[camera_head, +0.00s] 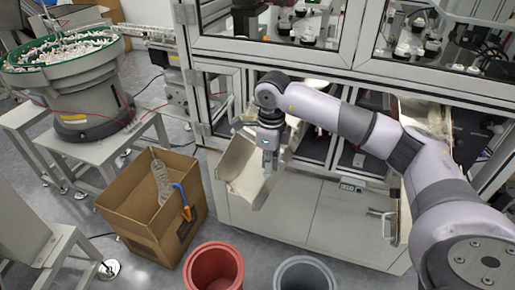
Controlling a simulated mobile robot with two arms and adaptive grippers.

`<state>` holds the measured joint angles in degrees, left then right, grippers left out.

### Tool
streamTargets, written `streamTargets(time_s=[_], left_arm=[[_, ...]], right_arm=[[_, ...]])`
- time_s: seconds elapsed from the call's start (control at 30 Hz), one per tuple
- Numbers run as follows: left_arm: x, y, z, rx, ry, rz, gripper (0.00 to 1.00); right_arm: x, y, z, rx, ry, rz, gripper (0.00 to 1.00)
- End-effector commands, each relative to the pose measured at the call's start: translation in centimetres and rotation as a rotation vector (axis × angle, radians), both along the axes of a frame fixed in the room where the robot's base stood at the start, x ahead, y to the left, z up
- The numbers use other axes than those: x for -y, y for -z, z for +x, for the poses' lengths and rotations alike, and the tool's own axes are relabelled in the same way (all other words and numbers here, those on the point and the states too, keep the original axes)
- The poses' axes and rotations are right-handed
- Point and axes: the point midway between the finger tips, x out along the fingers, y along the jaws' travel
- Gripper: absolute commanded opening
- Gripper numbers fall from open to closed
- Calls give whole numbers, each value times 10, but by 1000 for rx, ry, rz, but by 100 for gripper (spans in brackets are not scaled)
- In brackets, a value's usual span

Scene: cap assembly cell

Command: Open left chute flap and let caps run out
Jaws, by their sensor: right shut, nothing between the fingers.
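The left chute (238,168) is a pale sheet-metal trough that juts out from the front of the machine cabinet, left of centre. My right arm reaches in from the right side. My right gripper (268,168) points down at the right side of this chute, with its fingers shut and empty. Whether the fingertips touch the chute's metal I cannot tell. The gripper hides part of the chute, and I cannot make out the flap's position clearly. No caps can be made out in the chute. My left gripper is out of view.
A red bucket (214,268) and a grey bucket (305,274) stand on the floor in front. A cardboard box (150,215) with a clear coiled item and a blue-orange tool stands left of the chute. A bowl feeder (80,85) is at the upper left.

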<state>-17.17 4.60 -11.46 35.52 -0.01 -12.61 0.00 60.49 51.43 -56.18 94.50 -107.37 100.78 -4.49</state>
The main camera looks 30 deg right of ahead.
Motion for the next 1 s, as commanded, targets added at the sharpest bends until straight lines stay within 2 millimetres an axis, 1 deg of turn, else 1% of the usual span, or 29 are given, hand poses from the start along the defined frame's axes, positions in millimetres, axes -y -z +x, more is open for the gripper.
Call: streamTargets(time_s=[0.03, 0.17, 0.63, 1.0], left_arm=[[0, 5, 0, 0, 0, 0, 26], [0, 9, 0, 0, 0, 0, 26], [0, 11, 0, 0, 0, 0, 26], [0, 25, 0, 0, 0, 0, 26]], right_arm=[[0, 6, 0, -1, 1, -1, 0], [0, 12, 0, -1, 1, -1, 0], [0, 14, 0, -1, 1, -1, 0], [4, 31, 1, -2, 2, -1, 0]])
